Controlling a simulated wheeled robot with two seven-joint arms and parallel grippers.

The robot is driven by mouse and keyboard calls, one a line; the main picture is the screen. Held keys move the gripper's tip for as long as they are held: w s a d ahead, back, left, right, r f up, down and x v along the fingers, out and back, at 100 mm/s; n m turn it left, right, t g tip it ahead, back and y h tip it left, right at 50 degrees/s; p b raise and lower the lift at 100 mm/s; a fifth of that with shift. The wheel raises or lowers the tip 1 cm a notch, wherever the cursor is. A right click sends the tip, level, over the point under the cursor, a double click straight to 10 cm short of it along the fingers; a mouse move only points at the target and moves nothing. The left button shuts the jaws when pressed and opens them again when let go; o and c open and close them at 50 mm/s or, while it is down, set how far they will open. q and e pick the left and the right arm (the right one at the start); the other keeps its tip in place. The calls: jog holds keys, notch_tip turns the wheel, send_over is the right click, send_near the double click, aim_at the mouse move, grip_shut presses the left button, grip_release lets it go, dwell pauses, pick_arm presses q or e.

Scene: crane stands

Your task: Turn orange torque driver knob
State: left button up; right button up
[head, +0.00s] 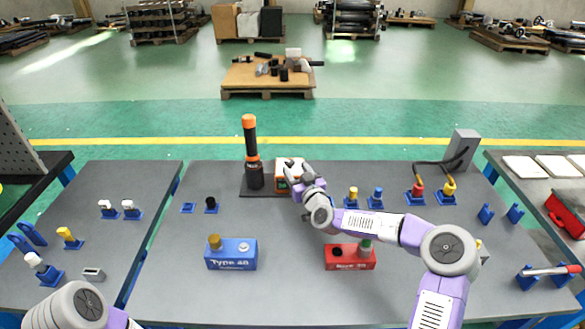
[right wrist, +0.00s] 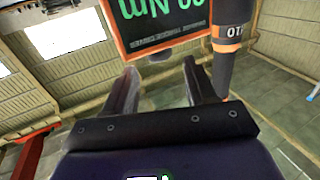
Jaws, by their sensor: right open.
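The torque driver (head: 250,150) stands upright on a dark base plate at the back of the middle table. It is black with orange bands and an orange top; its lower part, with orange rings, shows in the right wrist view (right wrist: 232,40). Next to it is an orange-framed display box (head: 289,163), whose screen (right wrist: 160,18) shows green digits and "Nm". A small grey rounded part (right wrist: 160,57) shows under the box; I cannot tell if it is the knob. My right gripper (head: 297,172) is open and empty, in front of the box. My left gripper is out of view.
A blue "Type" block (head: 231,254) and a red block (head: 350,257) stand toward the front. Small blue holders with yellow, blue and red parts (head: 416,192) line the right side. A grey box with cables (head: 463,149) stands at the back right.

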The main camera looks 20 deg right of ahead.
aim_at(292, 164)
jog(key=shift+w+a, duration=0.15)
jog(key=shift+w, duration=1.6)
jog(key=c, duration=1)
